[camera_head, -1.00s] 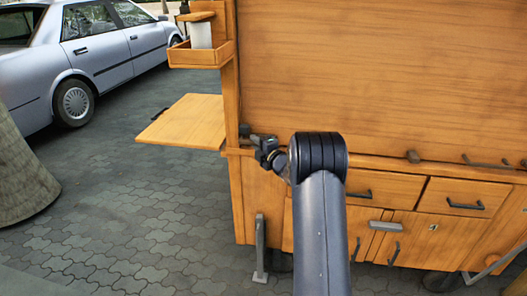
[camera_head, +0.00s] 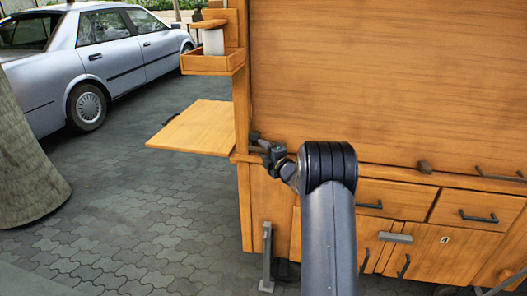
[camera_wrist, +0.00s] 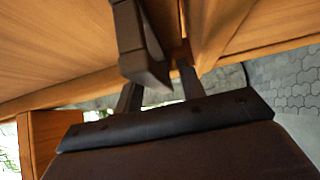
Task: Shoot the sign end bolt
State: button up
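The wooden cart carries a large upright panel (camera_head: 390,70). A small dark fitting (camera_head: 254,136), which looks like the bolt, sits at the panel's lower left end by the corner post. My gripper (camera_head: 268,147) is right beside it, small and partly merged with it in the head view. In the wrist view, a dark bar with a blunt end (camera_wrist: 146,72) hangs down from the wood in front of my gripper (camera_wrist: 160,88). The two fingers are apart. The bar overlaps the left finger; I cannot tell whether they touch.
A wooden side shelf (camera_head: 200,127) sticks out left of the post, with a small box shelf (camera_head: 213,63) above. Drawers (camera_head: 475,212) lie below the panel. Another dark knob (camera_head: 425,167) is further right. A car (camera_head: 88,70) and a trunk-like column (camera_head: 25,165) stand left; paving between is clear.

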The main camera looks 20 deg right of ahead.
jog(key=s+d, duration=0.2)
jog(key=s, duration=0.8)
jog(key=shift+s+b, duration=0.25)
jog(key=shift+b, duration=0.15)
jog(key=shift+w, duration=0.1)
jog(key=w, duration=0.3)
jog(key=w+a, duration=0.1)
jog(key=w, duration=0.2)
jog(key=w+a+p, duration=0.1)
jog(key=w, duration=0.3)
jog(key=shift+w, duration=0.3)
jog(key=shift+s+d+p, duration=0.5)
jog(key=shift+d+p, duration=0.15)
jog(key=shift+p, duration=0.05)
jog(key=shift+a+f, duration=0.1)
